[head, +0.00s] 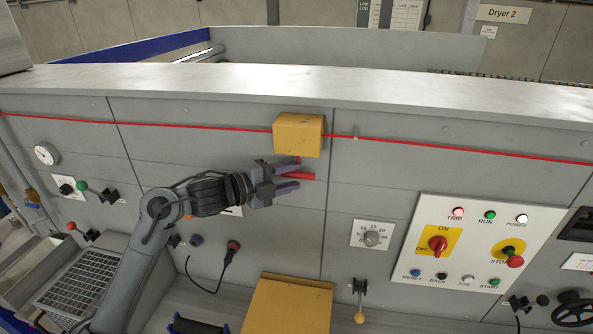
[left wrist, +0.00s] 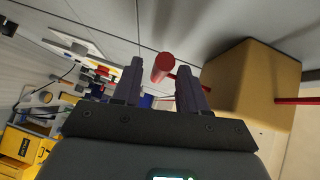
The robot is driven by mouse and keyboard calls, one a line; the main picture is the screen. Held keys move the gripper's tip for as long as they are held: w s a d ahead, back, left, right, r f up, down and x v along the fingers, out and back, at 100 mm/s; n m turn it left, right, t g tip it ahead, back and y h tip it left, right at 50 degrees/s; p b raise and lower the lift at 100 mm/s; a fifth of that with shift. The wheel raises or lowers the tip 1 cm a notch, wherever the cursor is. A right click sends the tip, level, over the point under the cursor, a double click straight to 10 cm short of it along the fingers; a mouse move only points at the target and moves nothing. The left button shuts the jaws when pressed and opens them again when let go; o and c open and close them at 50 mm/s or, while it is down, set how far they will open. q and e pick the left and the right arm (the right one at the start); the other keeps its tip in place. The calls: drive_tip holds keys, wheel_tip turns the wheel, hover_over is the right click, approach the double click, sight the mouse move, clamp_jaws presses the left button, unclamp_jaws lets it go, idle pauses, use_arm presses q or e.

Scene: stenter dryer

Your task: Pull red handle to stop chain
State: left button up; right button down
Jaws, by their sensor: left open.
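The red handle (head: 306,176) is a short red bar just below a yellow box (head: 298,135) on the grey machine front. In the left wrist view the handle (left wrist: 163,66) shows as a red cylinder between my finger tips, with a thin red rod behind it. My left gripper (head: 292,177) reaches in from the left with its fingers open, one above and one below the handle. Whether a finger touches it I cannot tell. In the left wrist view the yellow box (left wrist: 245,85) is right of the fingers. My right gripper is not in view.
A red cord (head: 430,146) runs along the panel through the yellow box. A control panel (head: 480,245) with lamps and switches is at the right. A timer dial (head: 371,237) and a yellow lower box (head: 288,305) are below the gripper. A metal ledge (head: 250,85) runs above.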

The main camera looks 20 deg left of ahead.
use_arm(q)
drive_tip(key=shift+x, duration=1.1)
clamp_jaws()
